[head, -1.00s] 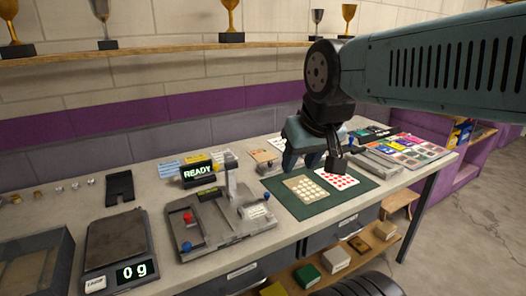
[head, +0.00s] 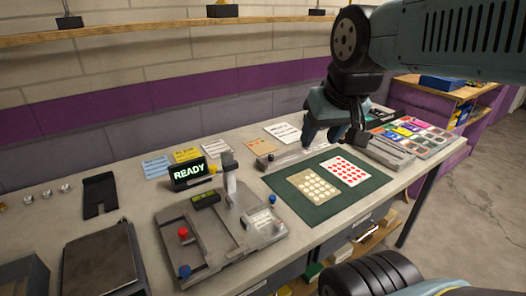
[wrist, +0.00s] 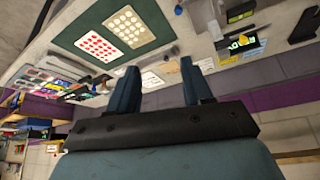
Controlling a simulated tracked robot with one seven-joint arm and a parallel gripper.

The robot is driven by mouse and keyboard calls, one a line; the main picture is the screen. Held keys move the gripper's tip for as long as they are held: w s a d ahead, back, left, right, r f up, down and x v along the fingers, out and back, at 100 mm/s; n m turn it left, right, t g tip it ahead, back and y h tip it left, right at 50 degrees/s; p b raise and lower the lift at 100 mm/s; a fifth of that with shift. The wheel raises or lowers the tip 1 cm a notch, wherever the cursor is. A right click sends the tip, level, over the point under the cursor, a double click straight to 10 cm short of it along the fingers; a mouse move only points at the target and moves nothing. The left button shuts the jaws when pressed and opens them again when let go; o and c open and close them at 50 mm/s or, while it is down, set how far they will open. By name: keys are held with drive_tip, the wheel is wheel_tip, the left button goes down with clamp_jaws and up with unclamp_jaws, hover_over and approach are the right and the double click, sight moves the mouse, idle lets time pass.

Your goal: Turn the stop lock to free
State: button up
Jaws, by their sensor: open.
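The grey slot-track fixture (head: 215,250) sits on the bench at left centre in the head view.
A green mat (head: 315,215) with two dotted cards lies right of the fixture. A grey scale (head: 100,262) and a black plate (head: 99,195) are at left. A board of coloured tiles (head: 412,137) is at right. The bench's front edge is near.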

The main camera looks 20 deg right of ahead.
drive_tip(key=w+d+r+m+g, duration=0.15)
drive_tip(key=w+m, duration=0.25)
drive_tip(key=w, duration=0.5)
drive_tip(key=m+g, duration=0.4)
drive_tip(key=m, duration=0.6)
hover_over(271, 156)
wheel_tip(271, 156, down, 16)
wheel_tip(271, 156, down, 13)
drive_tip(key=shift+r, duration=0.1)
drive_tip(key=shift+c, duration=0.5)
